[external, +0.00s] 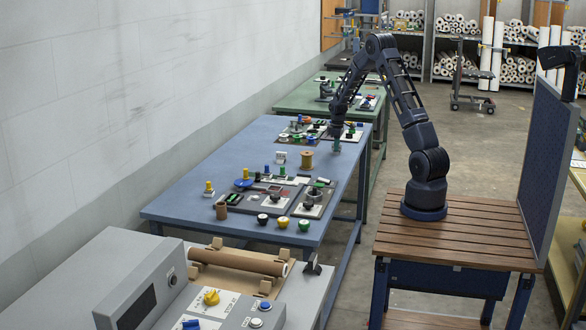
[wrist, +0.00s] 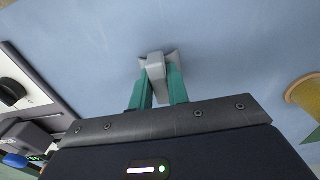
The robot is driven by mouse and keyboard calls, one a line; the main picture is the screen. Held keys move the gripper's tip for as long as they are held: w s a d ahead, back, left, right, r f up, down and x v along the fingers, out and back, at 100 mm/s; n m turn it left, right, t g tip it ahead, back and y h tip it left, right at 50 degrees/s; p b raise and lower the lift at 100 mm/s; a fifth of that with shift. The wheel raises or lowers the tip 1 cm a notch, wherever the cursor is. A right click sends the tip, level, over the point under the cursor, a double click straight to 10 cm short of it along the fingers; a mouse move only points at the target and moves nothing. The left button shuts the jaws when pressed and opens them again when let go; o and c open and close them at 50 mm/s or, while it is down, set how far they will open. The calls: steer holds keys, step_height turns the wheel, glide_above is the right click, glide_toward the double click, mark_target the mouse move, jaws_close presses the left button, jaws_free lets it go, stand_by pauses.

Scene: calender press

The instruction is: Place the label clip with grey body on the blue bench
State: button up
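The grey label clip (wrist: 155,66) is between my gripper's two green fingers in the wrist view, with its wider end beyond the fingertips. My gripper (wrist: 160,80) appears shut on it. In the external view my gripper (external: 336,146) points down low over the right part of the blue bench (external: 230,145); the clip is too small to make out there. In the wrist view the bare blue bench top (wrist: 230,45) lies right behind the clip. I cannot tell whether the clip touches it.
A brown spool (external: 307,160) stands left of my gripper; a tan round thing (wrist: 304,94) shows at the wrist view's right edge. Panels with coloured knobs (external: 300,130) lie behind it, and more panels (external: 275,195) in front. The bench's left part is clear.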

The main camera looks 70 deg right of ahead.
steer(key=o, duration=0.4)
steer(key=shift+c, duration=0.2)
steer(key=shift+r, duration=0.1)
step_height(320, 180, up, 12)
steer(key=s+a+r+t, duration=0.1)
steer(key=a+r, duration=0.5)
steer(key=a, duration=0.4)
steer(key=s+a+r, duration=0.1)
steer(key=a+r, duration=0.5)
steer(key=a, duration=0.4)
steer(key=s+a+r+t, duration=0.1)
steer(key=a+r, duration=0.5)
steer(key=a, duration=0.4)
steer(key=s+a+r+t, duration=0.1)
steer(key=s+a+t, duration=0.1)
steer(key=s+a, duration=1.8)
steer(key=shift+s+a+r+t, duration=0.2)
steer(key=shift+s+a+t, duration=0.15)
steer(key=shift+a, duration=0.2)
